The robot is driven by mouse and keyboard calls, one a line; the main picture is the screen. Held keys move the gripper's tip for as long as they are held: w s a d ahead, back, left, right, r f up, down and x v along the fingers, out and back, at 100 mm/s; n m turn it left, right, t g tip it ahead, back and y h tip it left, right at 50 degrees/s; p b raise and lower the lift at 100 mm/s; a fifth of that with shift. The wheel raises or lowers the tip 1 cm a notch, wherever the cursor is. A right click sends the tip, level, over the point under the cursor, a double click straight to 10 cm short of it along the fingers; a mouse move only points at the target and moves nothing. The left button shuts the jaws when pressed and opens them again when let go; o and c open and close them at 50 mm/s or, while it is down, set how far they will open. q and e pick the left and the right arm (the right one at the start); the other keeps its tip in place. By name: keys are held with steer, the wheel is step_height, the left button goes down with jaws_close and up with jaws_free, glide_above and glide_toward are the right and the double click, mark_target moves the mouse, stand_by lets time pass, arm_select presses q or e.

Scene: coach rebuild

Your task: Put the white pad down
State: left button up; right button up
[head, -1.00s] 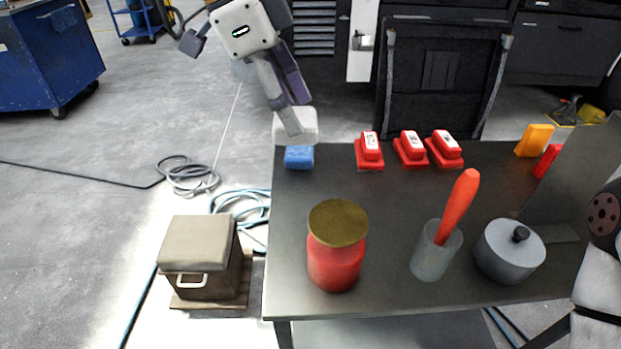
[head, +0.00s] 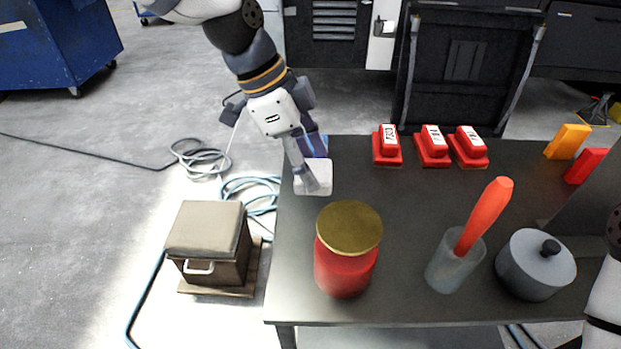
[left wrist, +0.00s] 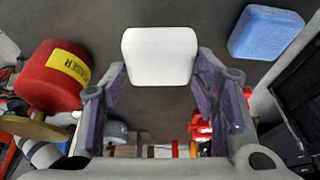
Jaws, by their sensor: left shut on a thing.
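The white pad (head: 326,172) is in my left gripper (head: 312,178), over the left part of the dark table (head: 400,205). In the left wrist view the white pad (left wrist: 160,50) sits between the two fingertips of my left gripper (left wrist: 160,70), which is shut on it. I cannot tell whether the pad touches the tabletop. A blue pad (left wrist: 265,32) lies beside it in the left wrist view; in the head view it is mostly hidden behind my gripper. My right gripper is out of view.
A red jar (head: 345,270) with a gold lid stands nearer the front edge. A cup (head: 453,268) with an orange-red tool and a grey pot (head: 537,268) stand to its right. Three red blocks (head: 432,146) line the back. The table middle is clear.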

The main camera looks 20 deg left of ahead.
arm_select(q)
step_height(320, 180, down, 4)
steer(key=shift+s+f, duration=0.1)
steer(key=shift+f, duration=0.1)
steer(key=shift+c, duration=0.5)
steer(key=o, duration=1.2)
steer(key=shift+f, duration=0.1)
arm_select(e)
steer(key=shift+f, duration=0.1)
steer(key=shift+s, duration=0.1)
arm_select(q)
steer(key=shift+f, duration=0.15)
steer(key=v, duration=1.2)
steer(key=shift+p, duration=0.45)
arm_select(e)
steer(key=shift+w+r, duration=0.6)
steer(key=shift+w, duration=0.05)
